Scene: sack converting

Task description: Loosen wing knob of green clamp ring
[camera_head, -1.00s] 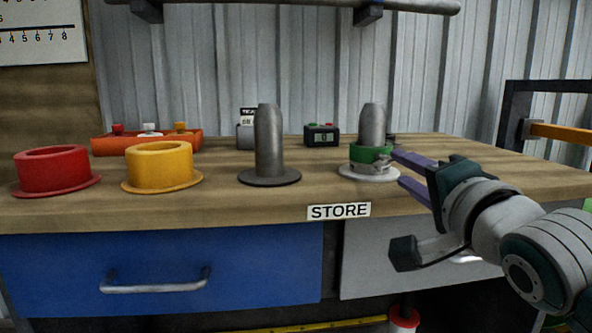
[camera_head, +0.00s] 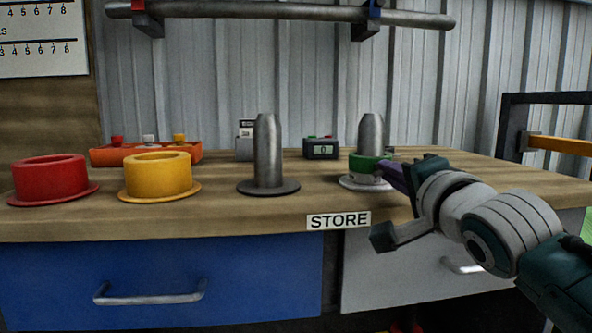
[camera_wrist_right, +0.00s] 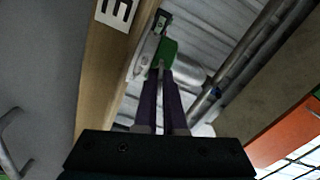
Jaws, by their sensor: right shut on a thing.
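The green clamp ring (camera_head: 363,165) sits around the foot of the right grey post (camera_head: 370,131), above a pale round base (camera_head: 356,183). My right gripper (camera_head: 384,169) reaches it from the right, with its purple fingers at the ring's right side. In the right wrist view the two fingers (camera_wrist_right: 161,74) are close together and meet at the green ring (camera_wrist_right: 167,49). They are shut on the wing knob, which is mostly hidden between the tips. My left gripper is not in view.
A second grey post on a dark base (camera_head: 267,155) stands to the left. A yellow flanged ring (camera_head: 158,176) and a red one (camera_head: 50,180) lie further left. A small display box (camera_head: 321,149) and an orange tray (camera_head: 112,157) stand behind. A rail (camera_head: 280,10) runs overhead.

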